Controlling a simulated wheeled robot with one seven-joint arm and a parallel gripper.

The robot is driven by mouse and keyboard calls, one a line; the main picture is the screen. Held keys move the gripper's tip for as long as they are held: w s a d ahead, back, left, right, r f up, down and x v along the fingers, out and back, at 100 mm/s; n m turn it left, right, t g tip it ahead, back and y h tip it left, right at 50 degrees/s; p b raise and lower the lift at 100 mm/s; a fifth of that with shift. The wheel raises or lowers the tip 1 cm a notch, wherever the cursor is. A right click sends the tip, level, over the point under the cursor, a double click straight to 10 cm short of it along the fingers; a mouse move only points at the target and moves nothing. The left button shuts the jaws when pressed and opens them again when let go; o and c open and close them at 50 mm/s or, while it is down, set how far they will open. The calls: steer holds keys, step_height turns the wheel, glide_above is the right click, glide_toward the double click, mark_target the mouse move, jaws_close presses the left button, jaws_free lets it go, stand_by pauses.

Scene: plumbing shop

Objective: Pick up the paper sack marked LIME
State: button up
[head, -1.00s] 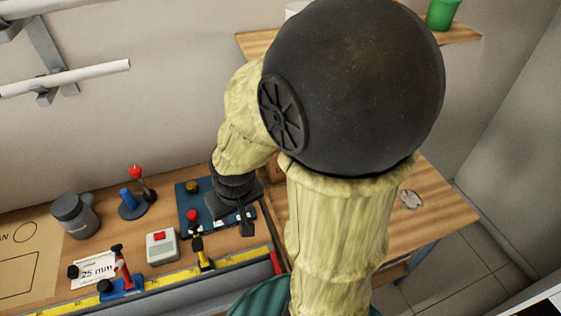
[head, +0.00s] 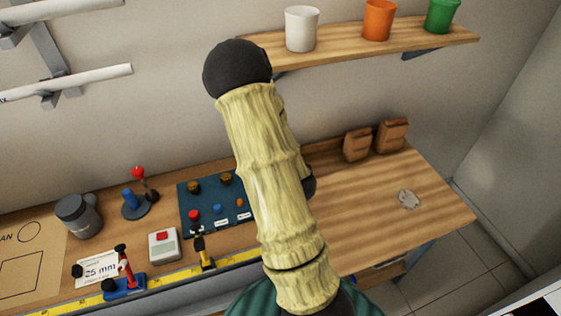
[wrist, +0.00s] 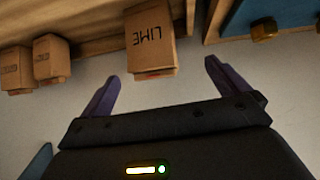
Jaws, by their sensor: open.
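The paper sack marked LIME (wrist: 151,43) is a brown block-shaped sack. It shows upside down in the wrist view, upper middle, with its dark lettering facing me. My gripper (wrist: 161,70) is open, with its two dark fingers spread apart below the sack in that picture. The sack lies ahead of the gap between the fingers, and nothing is held. In the head view my arm hides the gripper, and I cannot see the LIME sack there.
Two other brown sacks (head: 357,145) (head: 391,135) stand at the back of the wooden bench (head: 370,225). A shelf (head: 410,42) above holds a white cup (head: 302,28), an orange cup (head: 378,20) and a green cup (head: 441,15). A blue-green board (head: 205,207) with knobs lies left.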

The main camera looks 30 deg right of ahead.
steer(key=s+d+n+t+y+p, duration=0.1)
steer(key=s+d+t, duration=0.2)
steer(key=d+t, duration=0.1)
steer(key=shift+s+r, duration=0.1)
steer(key=shift+s, duration=0.3)
steer(key=p+x, duration=0.1)
steer(key=x, duration=1.1)
steer(key=shift+w+p, duration=0.2)
steer(key=shift+p, duration=0.15)
steer(key=shift+a, duration=0.15)
steer(key=p+x, duration=0.1)
steer(key=x, duration=0.4)
steer(key=shift+w+p, duration=0.1)
steer(key=shift+p, duration=0.3)
